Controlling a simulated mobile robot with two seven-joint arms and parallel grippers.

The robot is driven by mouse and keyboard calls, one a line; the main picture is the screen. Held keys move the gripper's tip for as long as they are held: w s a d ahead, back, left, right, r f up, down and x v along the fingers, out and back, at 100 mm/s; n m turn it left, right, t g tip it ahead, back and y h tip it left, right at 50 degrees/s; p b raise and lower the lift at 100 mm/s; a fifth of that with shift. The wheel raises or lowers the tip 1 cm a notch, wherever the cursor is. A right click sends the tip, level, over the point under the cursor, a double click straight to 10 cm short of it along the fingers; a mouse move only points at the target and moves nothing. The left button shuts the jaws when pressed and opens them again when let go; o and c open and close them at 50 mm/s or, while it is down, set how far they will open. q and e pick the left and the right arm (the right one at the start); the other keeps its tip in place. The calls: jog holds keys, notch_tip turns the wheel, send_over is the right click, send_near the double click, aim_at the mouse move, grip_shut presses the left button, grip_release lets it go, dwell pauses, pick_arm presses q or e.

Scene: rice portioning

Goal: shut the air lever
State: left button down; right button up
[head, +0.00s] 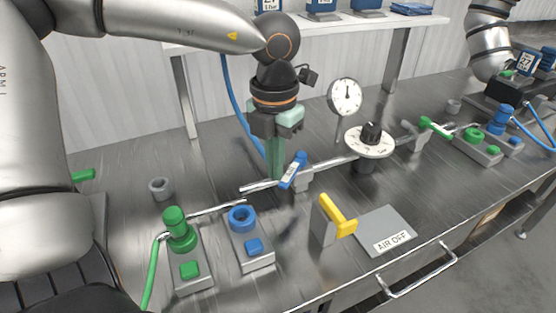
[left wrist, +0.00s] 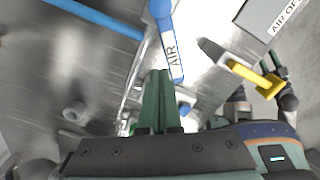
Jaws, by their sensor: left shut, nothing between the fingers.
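The air lever is a blue handle with a white AIR label (head: 292,171). It sits on the metal pipe over the bench and lies at an angle across the pipe. It also shows in the left wrist view (left wrist: 171,52), just ahead of the fingertips. My left gripper (head: 276,174) points down with its green fingers shut and empty, close beside the lever on its left. In the left wrist view the fingertips (left wrist: 159,76) are together near the lever; I cannot tell whether they touch it. My right arm shows at the upper right, but its gripper does not show clearly.
A yellow handle (head: 338,214) stands beside a grey AIR OFF plate (head: 390,222). A round gauge (head: 345,97) and a white dial (head: 369,143) are right of the lever. Green and blue fittings (head: 180,230) (head: 243,218) stand in front. The bench left of the gripper is mostly clear.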

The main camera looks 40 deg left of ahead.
pick_arm(q)
jog(key=shift+d, duration=0.1)
jog(key=shift+w+d+b, duration=0.15)
jog(key=shift+d+b, duration=0.3)
jog(key=shift+d, duration=0.65)
jog(key=shift+w+d, duration=0.2)
jog(key=shift+d, duration=0.3)
jog(key=shift+w+d, duration=0.2)
jog(key=shift+d, duration=0.25)
